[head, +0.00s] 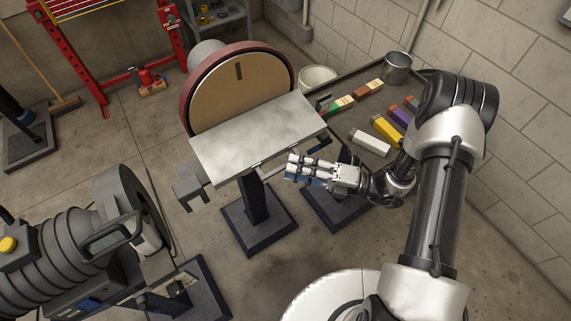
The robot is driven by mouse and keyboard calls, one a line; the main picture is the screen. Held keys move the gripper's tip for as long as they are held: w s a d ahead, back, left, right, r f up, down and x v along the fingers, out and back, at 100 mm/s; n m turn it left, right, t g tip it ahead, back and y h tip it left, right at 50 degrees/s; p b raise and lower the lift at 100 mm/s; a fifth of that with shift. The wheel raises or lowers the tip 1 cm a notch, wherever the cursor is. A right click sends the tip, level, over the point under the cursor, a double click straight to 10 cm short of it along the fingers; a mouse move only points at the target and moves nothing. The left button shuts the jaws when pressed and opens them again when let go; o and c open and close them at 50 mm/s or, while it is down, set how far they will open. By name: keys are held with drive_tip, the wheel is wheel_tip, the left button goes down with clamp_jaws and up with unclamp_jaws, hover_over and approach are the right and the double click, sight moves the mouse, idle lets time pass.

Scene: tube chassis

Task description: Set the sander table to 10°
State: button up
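The sander table (255,134) is a grey metal plate in front of the sanding disc (238,92), a tan disc with a dark red guard. The table appears tilted in the picture, but I cannot read its angle; no scale is legible. A grey bracket (190,185) sticks out at its lower left, and a small dark part (323,103) shows at its right end. My gripper (290,170) is just below the table's front right edge, its fingers pointing left. I cannot tell whether it touches anything or how wide its fingers are.
A dark bench (345,87) with several coloured blocks and a metal bucket (398,67) stands at the right. A grey machine (90,245) fills the lower left. A red press frame (172,35) stands behind. Open floor (150,130) lies left of the sander.

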drive_tip(key=s+d+f, duration=0.1)
drive_tip(key=d, duration=0.7)
drive_tip(key=shift+s, duration=0.2)
drive_tip(key=s+a+r+n+g+h, duration=0.2)
drive_tip(key=s+r+n+g+h, duration=0.6)
drive_tip(key=r+n, duration=0.75)
drive_tip(key=s+d+r+n+t+h, duration=0.3)
drive_tip(key=s+n+t+h, duration=0.1)
drive_tip(key=n, duration=0.6)
drive_tip(key=s+d+r+n+t+h, duration=0.4)
drive_tip(key=n+t+h, duration=0.2)
drive_tip(key=n, duration=0.4)
drive_tip(key=shift+d+r+h, duration=0.2)
drive_tip(key=shift+d+h, duration=0.05)
drive_tip(key=shift+h, duration=0.45)
drive_tip(key=shift+s+n, duration=0.1)
drive_tip(key=shift+n, duration=0.15)
drive_tip(key=shift+c, duration=0.2)
